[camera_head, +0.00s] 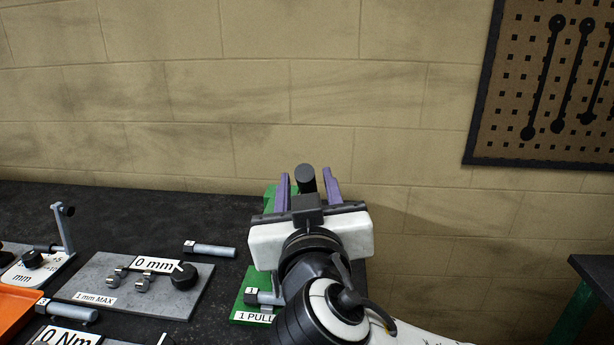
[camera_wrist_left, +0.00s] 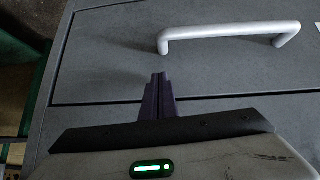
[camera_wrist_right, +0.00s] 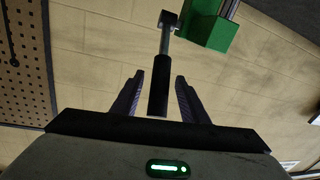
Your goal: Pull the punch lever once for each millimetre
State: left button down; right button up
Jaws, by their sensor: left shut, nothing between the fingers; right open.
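The punch has a green base (camera_head: 244,299) labelled "1 PULL", mostly hidden behind my right arm in the head view. Its lever ends in a black grip (camera_head: 306,178). In the right wrist view the black grip (camera_wrist_right: 157,92) hangs from a thin grey rod near a green block (camera_wrist_right: 208,27). My right gripper (camera_head: 308,186) is open, with one purple finger on each side of the grip; gaps show on both sides. A grey plate (camera_head: 203,305) carries a "0 mm" sign (camera_head: 155,265) and a "1 mm MAX" label. My left gripper (camera_wrist_left: 158,78) is shut and empty.
My left gripper is in front of a grey drawer with a silver handle (camera_wrist_left: 230,38). Grey pins with black tags (camera_head: 212,250) lie on the dark bench. An orange tray (camera_head: 17,303) is at the left. A tool pegboard (camera_head: 550,75) hangs at the right.

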pick_arm(q)
jog(key=shift+s, duration=0.1)
pick_arm(e)
jog(key=shift+w, duration=0.4)
pick_arm(q)
jog(key=shift+f, duration=0.1)
pick_arm(e)
grip_shut()
